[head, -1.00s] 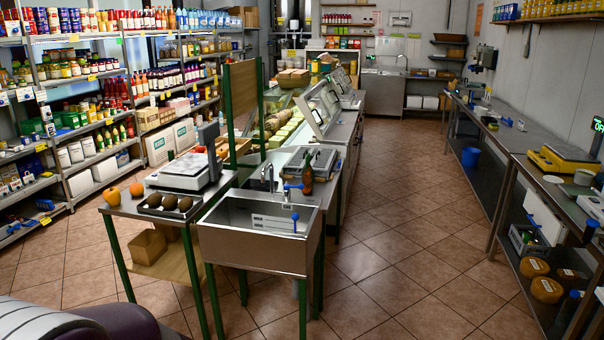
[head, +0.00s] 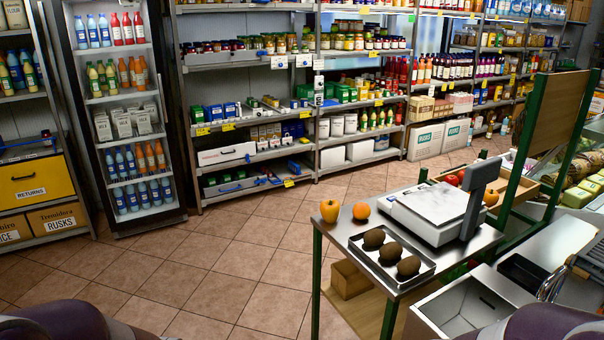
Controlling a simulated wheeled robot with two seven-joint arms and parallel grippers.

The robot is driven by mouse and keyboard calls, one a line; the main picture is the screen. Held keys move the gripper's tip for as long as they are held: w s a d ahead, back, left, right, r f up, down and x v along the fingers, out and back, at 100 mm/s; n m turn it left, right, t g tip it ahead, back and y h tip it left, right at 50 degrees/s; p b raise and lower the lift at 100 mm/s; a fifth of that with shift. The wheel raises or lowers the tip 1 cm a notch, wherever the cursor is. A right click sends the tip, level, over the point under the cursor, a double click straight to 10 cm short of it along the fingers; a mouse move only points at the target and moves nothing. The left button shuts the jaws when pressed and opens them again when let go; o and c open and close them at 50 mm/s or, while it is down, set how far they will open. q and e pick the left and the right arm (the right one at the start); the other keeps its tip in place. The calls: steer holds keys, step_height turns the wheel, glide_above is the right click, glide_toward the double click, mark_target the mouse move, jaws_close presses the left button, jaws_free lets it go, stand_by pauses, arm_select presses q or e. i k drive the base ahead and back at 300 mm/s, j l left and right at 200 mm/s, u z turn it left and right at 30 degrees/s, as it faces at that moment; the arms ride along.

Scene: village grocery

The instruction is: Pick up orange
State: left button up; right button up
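A round orange (head: 361,211) sits on the metal table (head: 335,240) near its far left corner. Nothing covers the orange. Neither of my grippers is in view; only parts of my own body show at the bottom edge.
A metal sink (head: 470,300) adjoins the table at the lower right. A wooden crate (head: 528,188) with red produce is behind the scale. Stocked shelves and a drinks fridge (head: 122,110) line the back. The tiled floor (head: 215,255) left of the table is clear.

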mark_target(361, 210)
steer(key=i+u, duration=0.45)
steer(key=i, duration=1)
steer(key=i+l+z, duration=0.1)
steer(key=i+z, duration=0.55)
steer(key=z, duration=0.15)
steer(key=i+j+z, duration=0.1)
steer(key=i+z, duration=0.3)
steer(key=i+j+z, duration=0.2)
steer(key=z, duration=0.2)
steer(key=i+j+z, duration=0.1)
steer(key=i+z, duration=0.15)
